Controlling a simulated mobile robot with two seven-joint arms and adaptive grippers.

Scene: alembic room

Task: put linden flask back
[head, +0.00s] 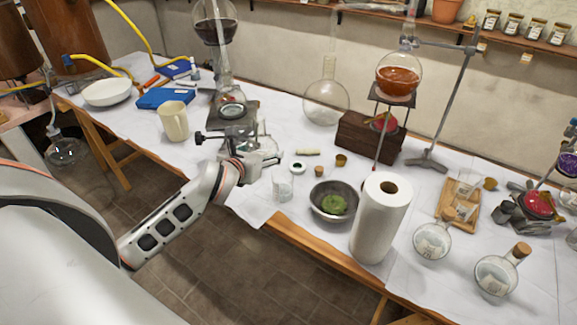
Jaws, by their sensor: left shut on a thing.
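My left gripper (262,154) is over the front edge of the table, left of the small beaker. It is shut on a clear glass vessel (265,142), mostly hidden by the fingers; its label cannot be read. Two round, corked, labelled flasks stand at the front right: one flask (432,243) beside the paper roll and another flask (494,275) further right. I cannot read which of them, if any, says linden. My right gripper is not in view.
A small beaker (283,184), a dark bowl (323,212) with green matter and a tall paper roll (380,222) line the front edge. A cream mug (174,121) stands left of the gripper. A large empty flask (326,101) and a wooden block (357,138) stand behind.

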